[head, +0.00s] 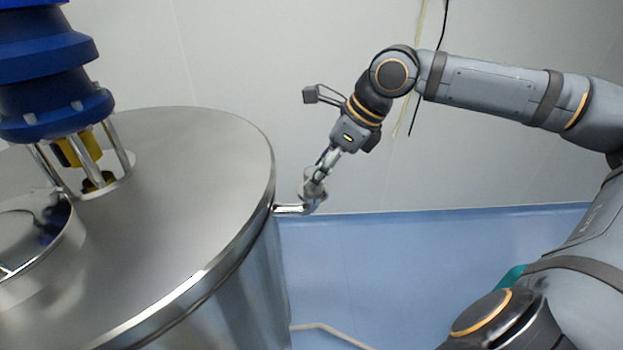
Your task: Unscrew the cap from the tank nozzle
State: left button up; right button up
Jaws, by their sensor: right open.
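The large steel tank (215,160) fills the left of the head view. A short bent nozzle (290,209) comes out of its right side just under the rim and turns upward. The cap (312,190) is a small round metal piece at the nozzle's upper end, partly covered by the fingers. My right gripper (317,180) points down and to the left, with its fingertips at the cap. It is open; whether the fingers touch the cap cannot be told. My left gripper is not in view.
A blue motor (50,75) stands on yellow and steel supports on top of the tank. A round hatch (25,245) is at the lid's left. A pale hose or pipe (330,329) runs low on the blue floor (420,260). Cables hang on the wall behind my right arm.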

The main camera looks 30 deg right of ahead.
grip_shut()
jog(key=shift+r+n+p, duration=0.2)
jog(key=shift+n+p, duration=0.1)
jog(key=shift+p, duration=0.25)
jog(key=n+g+y+p, duration=0.1)
jog(key=n+p, duration=0.1)
jog(key=p, duration=0.1)
jog(key=shift+w+d, duration=0.1)
jog(key=shift+d, duration=0.05)
jog(key=n+p, duration=0.1)
jog(key=p, duration=0.2)
jog(key=shift+g, duration=0.3)
jog(key=shift+f+p, duration=0.15)
jog(key=shift+p, duration=0.25)
jog(key=shift+d+n, duration=0.1)
jog(key=shift+n, duration=0.2)
